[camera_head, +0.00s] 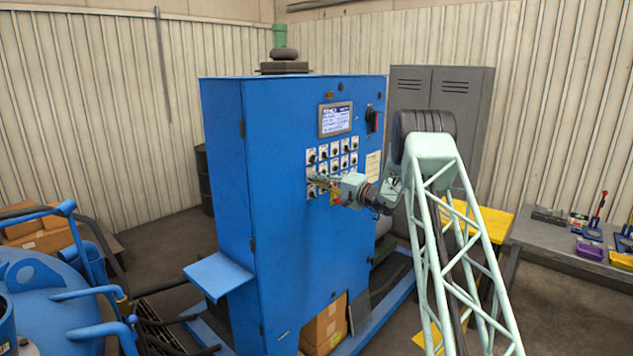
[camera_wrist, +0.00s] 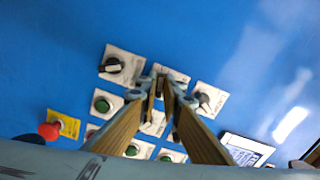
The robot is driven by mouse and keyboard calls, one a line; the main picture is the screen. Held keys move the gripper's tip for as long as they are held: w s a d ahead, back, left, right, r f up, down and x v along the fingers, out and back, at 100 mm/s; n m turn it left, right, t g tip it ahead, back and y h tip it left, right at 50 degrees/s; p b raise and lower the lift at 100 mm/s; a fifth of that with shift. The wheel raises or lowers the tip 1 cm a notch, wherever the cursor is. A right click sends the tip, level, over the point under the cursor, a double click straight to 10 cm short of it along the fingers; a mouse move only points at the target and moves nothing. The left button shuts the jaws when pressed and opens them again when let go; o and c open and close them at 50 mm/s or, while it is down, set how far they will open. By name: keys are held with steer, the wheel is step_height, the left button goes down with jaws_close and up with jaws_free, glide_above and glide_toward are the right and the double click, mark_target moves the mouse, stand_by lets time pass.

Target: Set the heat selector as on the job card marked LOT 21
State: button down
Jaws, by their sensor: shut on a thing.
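The blue control cabinet (camera_head: 285,240) carries rows of small switches on white plates. My gripper (camera_head: 321,180) reaches its front at the lower left of the switch rows. In the wrist view my gripper (camera_wrist: 163,80) has its fingertips closed together over a middle plate (camera_wrist: 178,75), on a selector knob mostly hidden between them. A black knob (camera_wrist: 115,65) sits on the plate to its left, and another black selector (camera_wrist: 204,98) to its right. A pale card (camera_head: 373,165) is on the cabinet right of the switches. No plate or card lettering is readable, including LOT 21.
A lit display (camera_head: 335,119) is above the switches, its text too small to read. A red button (camera_wrist: 49,131) on a yellow plate and green buttons (camera_wrist: 102,104) lie near my fingers. A blue shelf (camera_head: 218,274) juts from the cabinet's left side. A grey workbench (camera_head: 560,240) stands at right.

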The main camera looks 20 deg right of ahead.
steer(key=shift+f+m+b, duration=0.1)
steer(key=shift+m+b, duration=0.5)
steer(key=shift+b, duration=0.45)
steer(key=shift+r+m+b, duration=0.15)
steer(key=shift+m+b, duration=1.85)
steer(key=shift+m, duration=0.55)
steer(key=shift+r+m+b, duration=0.1)
steer(key=shift+m+b, duration=1.9)
steer(key=shift+m, duration=0.55)
steer(key=shift+d, duration=0.1)
steer(key=c, duration=2.8)
jaws_free()
steer(key=shift+v, duration=5.95)
